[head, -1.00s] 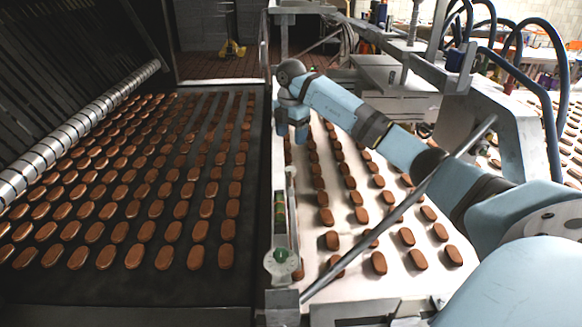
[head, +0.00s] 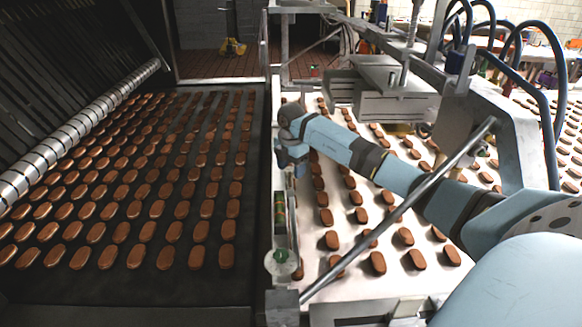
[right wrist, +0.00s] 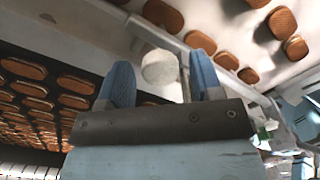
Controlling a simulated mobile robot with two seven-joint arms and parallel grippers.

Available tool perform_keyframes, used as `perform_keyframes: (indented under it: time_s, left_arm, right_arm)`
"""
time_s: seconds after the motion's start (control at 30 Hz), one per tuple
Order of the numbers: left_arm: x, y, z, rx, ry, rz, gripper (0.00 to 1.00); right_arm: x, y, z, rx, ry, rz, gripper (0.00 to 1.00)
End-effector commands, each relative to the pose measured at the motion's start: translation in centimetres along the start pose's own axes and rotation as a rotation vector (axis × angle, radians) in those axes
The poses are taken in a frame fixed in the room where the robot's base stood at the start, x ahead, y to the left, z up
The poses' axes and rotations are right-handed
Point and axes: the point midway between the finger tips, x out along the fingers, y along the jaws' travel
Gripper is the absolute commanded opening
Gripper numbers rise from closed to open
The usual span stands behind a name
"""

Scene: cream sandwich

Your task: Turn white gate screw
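The white gate screw (right wrist: 160,67) shows in the right wrist view as a short round white knob. My right gripper (right wrist: 162,80) is open, with its two blue fingers on either side of the knob. Gaps show between the knob and both fingers. In the head view, my right gripper (head: 291,162) is over the metal rail along the left side of the white belt, pointing down. The screw cannot be made out there. My left gripper is not in view.
A round white piece with a green centre (head: 280,260) sits nearer on the rail, beside a green level-like strip (head: 280,210). Rows of brown biscuits lie on the dark belt (head: 245,285) and white belt (head: 310,270). A diagonal metal rod (head: 400,212) crosses before my right arm.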

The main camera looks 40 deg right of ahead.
Motion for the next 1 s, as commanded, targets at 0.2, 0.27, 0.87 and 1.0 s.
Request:
perform_keyframes:
  time_s: [0.2,0.27,0.87,1.0]
  left_arm:
    - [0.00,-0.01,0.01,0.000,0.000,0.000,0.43]
    - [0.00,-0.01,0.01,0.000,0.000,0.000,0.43]
    - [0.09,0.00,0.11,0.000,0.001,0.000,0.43]
    - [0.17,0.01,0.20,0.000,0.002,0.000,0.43]
  right_arm:
    - [-0.03,0.00,0.00,0.000,0.000,0.000,0.14]
    - [-0.03,0.00,-0.01,0.000,0.000,0.000,0.14]
    - [-0.04,0.07,0.04,-0.266,-0.002,-0.001,0.14]
    - [-0.08,0.12,0.06,-0.389,-0.002,0.000,0.14]
